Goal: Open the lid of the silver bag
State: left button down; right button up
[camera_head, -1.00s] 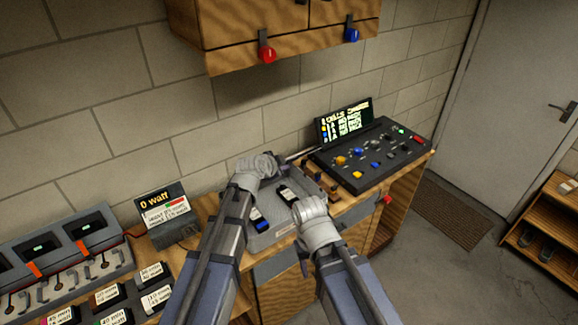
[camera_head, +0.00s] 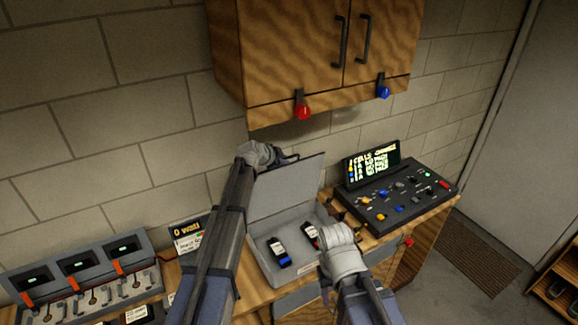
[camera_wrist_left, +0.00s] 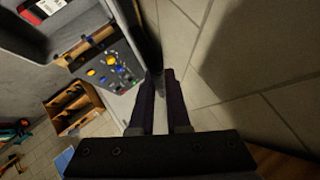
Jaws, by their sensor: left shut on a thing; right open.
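The silver bag (camera_head: 262,262) sits on the wooden counter in the head view. Its lid (camera_head: 287,190) stands raised, tilted up toward the wall. Two dark items with white labels, one (camera_head: 278,252) with a blue end, lie inside. My left gripper (camera_head: 262,156) is at the lid's upper left edge, shut on it; the arm hides part of the bag's left side. In the left wrist view its fingers (camera_wrist_left: 160,85) close at the grey lid edge (camera_wrist_left: 122,100). My right gripper (camera_head: 325,238) is open by the bag's front right, its fingers mostly hidden by the hand.
A control panel (camera_head: 405,195) with knobs and a screen (camera_head: 371,163) stands right of the bag. Chargers (camera_head: 80,270) and a wattage display (camera_head: 188,234) are on the left. A wall cabinet (camera_head: 320,60) with red and blue knobs hangs above.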

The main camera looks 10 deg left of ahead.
pick_arm(q)
jog(key=shift+w+a+r, duration=0.1)
jog(key=shift+w+a, duration=0.3)
jog(key=shift+w, duration=0.1)
jog(key=c, duration=0.9)
grip_release()
jog(key=p+v, duration=0.4)
jog(key=v, duration=0.3)
jog(key=shift+s+r, duration=0.15)
jog(key=shift+s, duration=0.15)
